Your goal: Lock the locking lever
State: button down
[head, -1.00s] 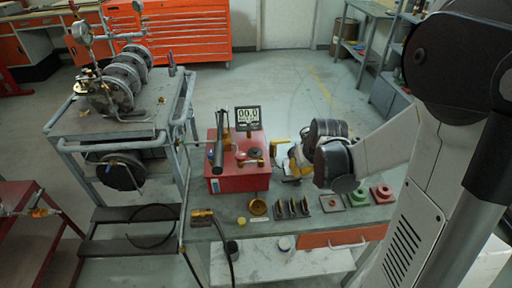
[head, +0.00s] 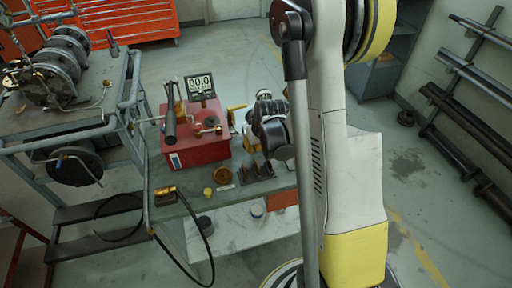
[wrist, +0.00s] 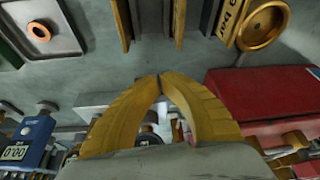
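I cannot single out the locking lever with certainty. A small yellow lever-like part (head: 237,108) shows just right of the red pump box (head: 195,138), beside my wrist in the head view. My gripper (wrist: 159,75) has two curved yellow fingers whose tips meet in the wrist view. Nothing is visible gripped at the tips, and dark parts show behind the gap between the fingers. In the head view my dark wrist hangs over the bench right of the red box and hides most of the gripper and what lies under it. The red box (wrist: 265,95) is at right in the wrist view.
Black plates (head: 255,168) stand at the bench front. A blue gauge (wrist: 25,140) is at lower left in the wrist view. A steel cart (head: 65,125) stands left; floor is open behind.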

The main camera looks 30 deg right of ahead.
dwell(0.3)
jog(key=shift+w+a+f+b, duration=0.1)
jog(key=shift+w+b, duration=0.45)
jog(key=shift+w, duration=0.15)
jog(key=shift+w, duration=0.1)
